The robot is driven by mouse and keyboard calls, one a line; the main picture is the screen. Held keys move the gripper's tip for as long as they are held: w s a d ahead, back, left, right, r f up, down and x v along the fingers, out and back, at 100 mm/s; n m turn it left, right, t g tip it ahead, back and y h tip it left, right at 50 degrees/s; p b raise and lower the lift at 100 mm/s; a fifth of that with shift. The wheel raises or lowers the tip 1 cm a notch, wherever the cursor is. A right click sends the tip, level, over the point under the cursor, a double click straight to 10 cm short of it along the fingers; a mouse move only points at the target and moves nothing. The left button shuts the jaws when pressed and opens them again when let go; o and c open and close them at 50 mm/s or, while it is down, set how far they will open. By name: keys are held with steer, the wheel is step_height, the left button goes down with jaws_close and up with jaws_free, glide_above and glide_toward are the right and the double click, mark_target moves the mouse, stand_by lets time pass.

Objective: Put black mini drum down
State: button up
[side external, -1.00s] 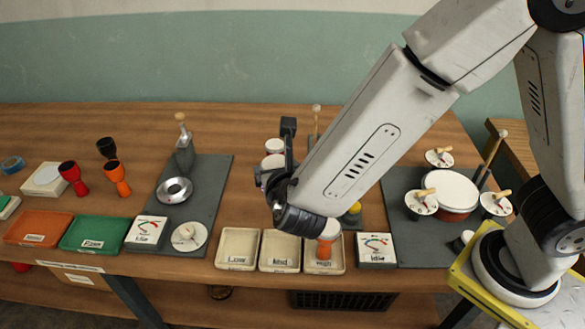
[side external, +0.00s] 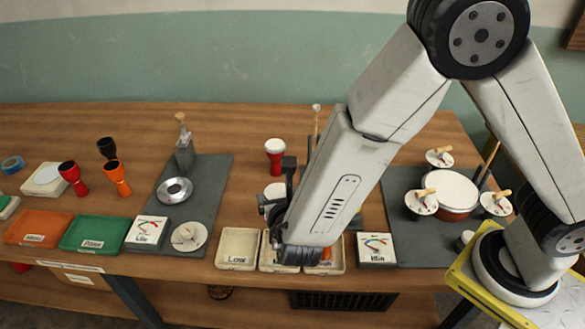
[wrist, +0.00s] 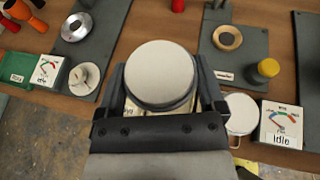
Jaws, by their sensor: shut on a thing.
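My gripper (side external: 274,196) is shut on a mini drum and holds it head up above the row of cream trays. The drum's round white head (wrist: 160,73) fills the space between my fingers in the wrist view, with only a thin dark band under its rim. Its body is almost wholly hidden, so I take it as the black mini drum. In the side view its white head (side external: 275,188) shows behind my gripper. The middle cream tray (side external: 264,264) lies under my wrist, partly covered. I cannot tell whether the drum touches it.
The Low tray (side external: 237,263) is empty. A white-headed drum (wrist: 240,112) stands in the High tray, right beside my gripper. A red drum (side external: 275,156) stands behind. Black (side external: 107,148), red (side external: 71,176) and orange (side external: 117,177) shells stand at left.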

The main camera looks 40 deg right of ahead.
steer(key=shift+f, duration=2.65)
steer(key=shift+f, duration=0.1)
steer(key=shift+f, duration=1.95)
steer(key=shift+f, duration=0.1)
steer(key=o, duration=1.1)
steer(key=v, duration=1.2)
